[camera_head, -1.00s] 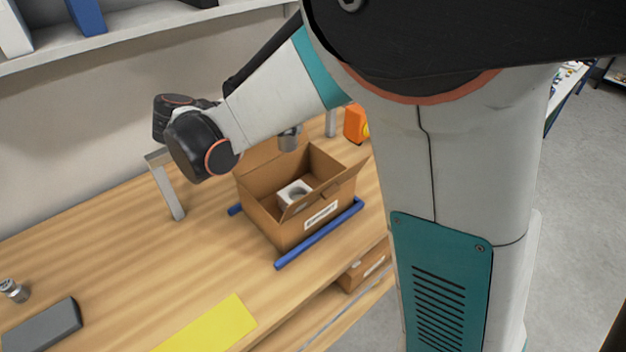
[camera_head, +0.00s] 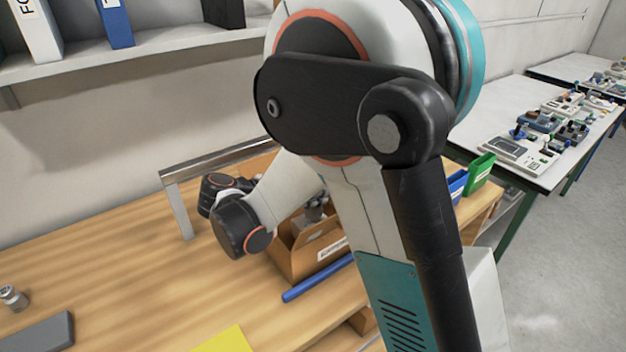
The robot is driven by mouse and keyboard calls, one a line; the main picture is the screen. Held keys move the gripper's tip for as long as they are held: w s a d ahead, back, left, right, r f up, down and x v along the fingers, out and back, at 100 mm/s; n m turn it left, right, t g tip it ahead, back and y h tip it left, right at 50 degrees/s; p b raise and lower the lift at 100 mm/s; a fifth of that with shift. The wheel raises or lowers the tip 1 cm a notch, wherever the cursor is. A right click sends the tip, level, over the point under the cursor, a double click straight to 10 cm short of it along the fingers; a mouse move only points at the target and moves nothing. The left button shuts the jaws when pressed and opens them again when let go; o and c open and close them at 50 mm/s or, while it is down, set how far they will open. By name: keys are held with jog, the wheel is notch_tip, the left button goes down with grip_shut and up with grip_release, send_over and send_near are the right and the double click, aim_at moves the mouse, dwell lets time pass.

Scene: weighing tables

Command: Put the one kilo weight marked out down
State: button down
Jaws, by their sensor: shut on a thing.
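My gripper (camera_head: 316,207) shows only in part, at the open cardboard box (camera_head: 295,262), with my arm covering much of it. It is shut on a small grey metal piece, which looks like the one kilo weight; I cannot read any marking on it. A pale grey block (camera_head: 305,224) shows inside the box just below the gripper, and I cannot tell whether the two touch. A separate shiny metal weight (camera_head: 13,297) stands upright on the wooden table (camera_head: 130,290) at the far left.
A blue bar (camera_head: 318,278) lies along the box's front. A metal frame (camera_head: 180,208) stands behind. A yellow sheet (camera_head: 226,340) and a dark grey slab (camera_head: 42,334) lie in front. Blue and green bins (camera_head: 479,172) stand right. The left tabletop has free room.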

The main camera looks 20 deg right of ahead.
aim_at(313, 208)
jog(key=shift+f+b, duration=0.9)
jog(key=shift+f, duration=1.75)
jog(key=shift+f, duration=0.25)
jog(key=c, duration=1.1)
grip_release()
jog(key=shift+r, duration=0.1)
jog(key=shift+r, duration=0.2)
jog(key=p+v, duration=0.4)
jog(key=v, duration=0.8)
